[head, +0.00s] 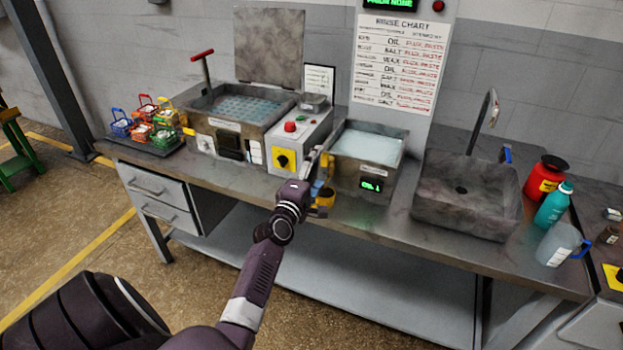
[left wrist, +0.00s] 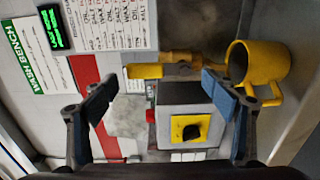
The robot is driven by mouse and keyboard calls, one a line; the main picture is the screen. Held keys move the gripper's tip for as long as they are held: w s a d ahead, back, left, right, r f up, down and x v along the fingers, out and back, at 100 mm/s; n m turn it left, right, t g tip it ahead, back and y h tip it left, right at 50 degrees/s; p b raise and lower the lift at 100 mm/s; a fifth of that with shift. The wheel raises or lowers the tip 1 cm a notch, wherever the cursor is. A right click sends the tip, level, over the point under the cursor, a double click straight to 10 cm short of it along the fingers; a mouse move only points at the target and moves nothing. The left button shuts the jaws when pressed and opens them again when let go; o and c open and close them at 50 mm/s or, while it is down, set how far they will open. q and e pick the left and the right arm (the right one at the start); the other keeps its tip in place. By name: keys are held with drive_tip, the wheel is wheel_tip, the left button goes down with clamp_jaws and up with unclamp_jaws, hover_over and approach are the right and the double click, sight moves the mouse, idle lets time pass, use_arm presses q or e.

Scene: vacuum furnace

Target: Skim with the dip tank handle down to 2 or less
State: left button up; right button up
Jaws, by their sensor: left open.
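The dip tank (head: 338,172) is a grey, liquid-filled basin in the middle of the bench. Its front has a small green display (head: 371,184), whose figure is too small to read surely. A yellow handle (head: 326,160) is at the tank's left side, partly hidden by my gripper; the left wrist view shows a yellow bar (left wrist: 145,71) beyond the fingers. My left gripper (head: 317,169) is close to the handle, at the tank's front left corner. In the left wrist view its fingers (left wrist: 160,88) are wide apart with nothing between them. My right gripper is not in view.
A yellow cup (head: 325,197) is close beside my left gripper. A control box with a yellow switch (head: 282,160) and a larger tank (head: 205,125) stand left. A sink (head: 465,210) is right, with bottles beyond. Small coloured baskets (head: 140,131) sit far left.

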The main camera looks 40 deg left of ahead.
use_arm(q)
drive_tip(key=v, duration=1.1)
drive_tip(key=s+d+f+m+g+h, duration=0.1)
drive_tip(key=d+f+m+g+h, duration=0.2)
drive_tip(key=f, duration=0.9)
drive_tip(key=s+d+f+m+g, duration=0.1)
drive_tip(key=d+f+m+g, duration=0.3)
drive_tip(key=f, duration=0.9)
drive_tip(key=s+d+f+m+g+h+b, duration=0.1)
drive_tip(key=s+d+f+m, duration=0.1)
drive_tip(key=s+d+f, duration=0.45)
drive_tip(key=s+d+f+m+h, duration=0.1)
drive_tip(key=s+d+f+m, duration=0.15)
drive_tip(key=f, duration=0.65)
drive_tip(key=s+d+f+m+g, duration=0.4)
drive_tip(key=s+f+m, duration=0.2)
drive_tip(key=s+f, duration=0.7)
drive_tip(key=s+f+m+g, duration=0.2)
drive_tip(key=s+f+m, duration=0.1)
drive_tip(key=s, duration=0.8)
drive_tip(key=s+f+m+g+b, duration=0.1)
drive_tip(key=s+f+m+g, duration=0.1)
drive_tip(key=s, duration=0.9)
drive_tip(key=shift+d+f+m, duration=0.45)
drive_tip(key=shift+f+m, duration=0.3)
drive_tip(key=shift+f, duration=0.2)
